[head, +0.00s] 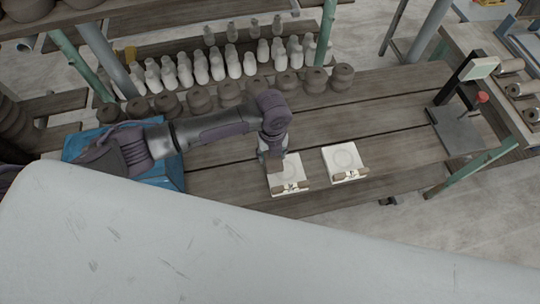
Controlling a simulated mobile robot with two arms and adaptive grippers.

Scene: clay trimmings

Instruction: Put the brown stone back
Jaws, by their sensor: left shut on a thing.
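My left gripper (274,150) reaches down over the left white square plate (297,169) on the wooden bench. It is shut on a small brown piece, the brown stone (278,165), which shows only partly below the fingers. I cannot tell whether the stone touches the plate. A second white square plate (344,155) with a round ring mark lies just to the right. Small brownish pieces lie along the front edge of both plates. My right gripper is not in view.
Brown clay pots (229,92) and pale bottles (217,67) stand in rows behind the arm. A blue thing (172,178) lies at the left under my arm. A dark stand (459,130) is at the bench's right end. Bare planks (400,120) lie between.

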